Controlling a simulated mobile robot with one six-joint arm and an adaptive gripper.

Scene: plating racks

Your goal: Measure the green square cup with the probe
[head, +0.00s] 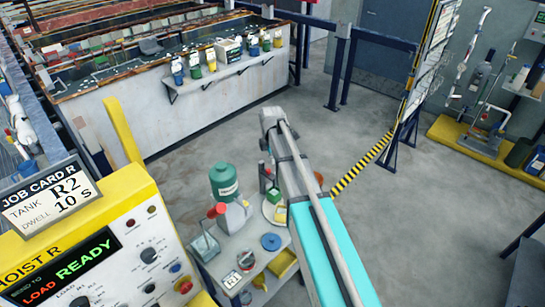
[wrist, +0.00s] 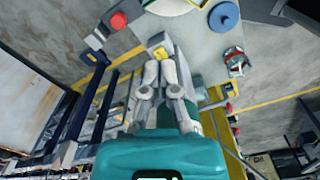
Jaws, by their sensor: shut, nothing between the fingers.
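In the head view my arm hangs over the cart and hides my gripper; the probe is not clearly identifiable there.
A yellow control panel (head: 120,235) is at the lower left. Open floor (head: 310,110) lies between the cart and the tank (head: 190,115).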

